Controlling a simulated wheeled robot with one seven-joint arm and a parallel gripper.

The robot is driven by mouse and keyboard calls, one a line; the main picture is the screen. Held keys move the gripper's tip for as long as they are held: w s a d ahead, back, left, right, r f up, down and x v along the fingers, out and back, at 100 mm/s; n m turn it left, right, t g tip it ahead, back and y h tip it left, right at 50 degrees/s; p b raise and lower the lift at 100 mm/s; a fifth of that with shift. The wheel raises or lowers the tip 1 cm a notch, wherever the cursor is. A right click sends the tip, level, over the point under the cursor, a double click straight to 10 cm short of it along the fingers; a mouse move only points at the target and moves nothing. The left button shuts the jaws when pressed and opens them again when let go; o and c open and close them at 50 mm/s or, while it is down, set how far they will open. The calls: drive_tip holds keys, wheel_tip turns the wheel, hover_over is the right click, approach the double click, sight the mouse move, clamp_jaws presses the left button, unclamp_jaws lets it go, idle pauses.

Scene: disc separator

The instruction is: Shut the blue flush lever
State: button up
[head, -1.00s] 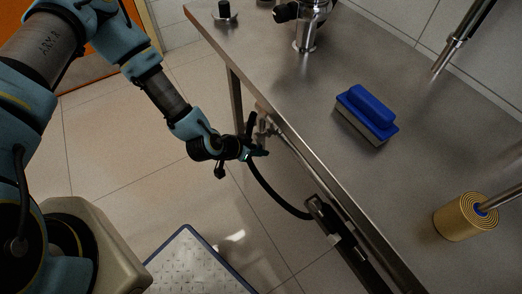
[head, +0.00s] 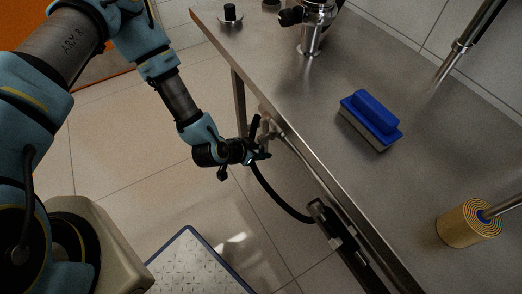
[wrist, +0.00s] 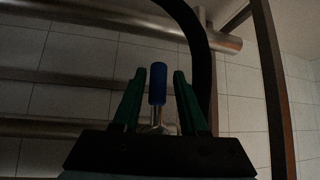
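The blue flush lever (wrist: 157,84) shows in the wrist view as an upright blue handle on a metal stem. It stands between the two fingers of my gripper (wrist: 157,98). The fingers are apart, with a gap visible on each side of the handle, so my gripper is open around it. In the head view my gripper (head: 258,153) is beside the front edge of the steel table, below the top, near a pipe fitting (head: 268,127). The blue lever is hidden in the head view.
A steel table (head: 300,115) carries a blue-handled brush (head: 371,119), a brass-coloured disc stack (head: 468,223) and a metal fitting (head: 311,30). A black hose (head: 275,198) curves close to my gripper, under the table edge. A blue-edged plate (head: 195,262) lies on the floor.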

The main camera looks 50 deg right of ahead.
drive_tip(key=shift+o, duration=0.6)
drive_tip(key=v, duration=1.1)
drive_tip(key=shift+b, duration=0.3)
drive_tip(key=shift+f, duration=0.1)
drive_tip(key=w+a+r+n+t+y+p, duration=0.2)
drive_tip(key=w+a+r+n+y, duration=0.15)
drive_tip(key=w+a+r, duration=0.6)
drive_tip(key=w+a+r+n+t+y+p, duration=0.1)
drive_tip(key=w+a+r+n+y+p, duration=0.2)
drive_tip(key=w+a+r, duration=0.65)
drive_tip(key=w+a+r+n+y+p, duration=0.1)
drive_tip(key=a+r+n+y+p, duration=0.1)
drive_tip(key=a+r+n, duration=0.9)
drive_tip(key=a+r+p, duration=0.1)
drive_tip(key=a+r, duration=0.4)
drive_tip(key=r, duration=0.1)
drive_tip(key=shift+n+g, duration=0.3)
drive_tip(key=shift+n, duration=0.05)
drive_tip(key=shift+w, duration=0.1)
